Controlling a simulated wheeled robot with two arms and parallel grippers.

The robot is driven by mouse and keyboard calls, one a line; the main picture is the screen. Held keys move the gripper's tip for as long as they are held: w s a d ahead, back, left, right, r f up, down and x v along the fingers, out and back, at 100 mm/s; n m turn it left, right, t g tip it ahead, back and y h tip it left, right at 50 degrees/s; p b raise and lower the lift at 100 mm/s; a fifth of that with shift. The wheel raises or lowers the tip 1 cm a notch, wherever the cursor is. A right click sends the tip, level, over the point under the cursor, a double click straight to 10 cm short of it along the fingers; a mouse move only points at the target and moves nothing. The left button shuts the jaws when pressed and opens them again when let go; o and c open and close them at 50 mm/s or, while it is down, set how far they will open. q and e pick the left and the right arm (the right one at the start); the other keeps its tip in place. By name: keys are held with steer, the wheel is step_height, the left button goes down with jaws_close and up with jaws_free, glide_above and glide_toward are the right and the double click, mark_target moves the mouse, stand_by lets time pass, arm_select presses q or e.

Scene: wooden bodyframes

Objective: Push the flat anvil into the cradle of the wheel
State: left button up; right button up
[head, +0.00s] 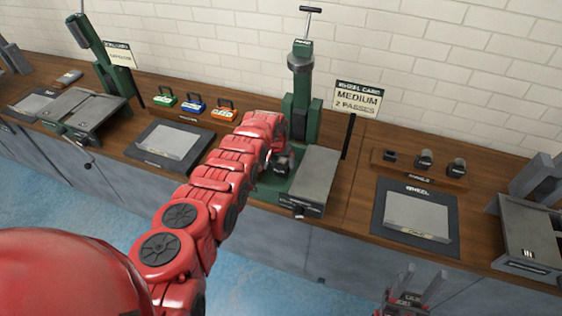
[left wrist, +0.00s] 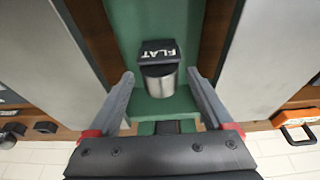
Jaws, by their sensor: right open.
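The flat anvil (left wrist: 158,68), a dark block labelled FLAT with a metallic roller, is on the wheel's green base (left wrist: 142,20) in the left wrist view. In the head view, the anvil (head: 283,168) shows beside my left forearm. My left gripper (left wrist: 160,80) is open, its two fingers spread on either side of the anvil with gaps visible. In the head view its fingers are hidden by the red arm. The wheel (head: 301,85) is a green upright machine with a T-handle on top. Its cradle is hidden. My right gripper (head: 418,285) is open and empty at the lower right.
A sign (head: 358,98) reads MEDIUM 2 PASSES. An anvil rack (head: 420,172) stands right, behind a dark mat (head: 390,222) with a metal sheet. Coloured clamp-like tools (head: 193,105) stand left; another green machine (head: 88,35) is beyond.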

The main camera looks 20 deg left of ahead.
mark_target(280, 161)
arm_select(q)
steer(key=shift+o, duration=0.3)
steer(key=p+v, duration=0.3)
steer(key=shift+a+r, duration=0.15)
steer(key=shift+s+r, duration=0.2)
steer(key=shift+r, duration=0.05)
steer(key=b+v, duration=0.4)
steer(key=v, duration=0.9)
steer(key=shift+r, duration=0.3)
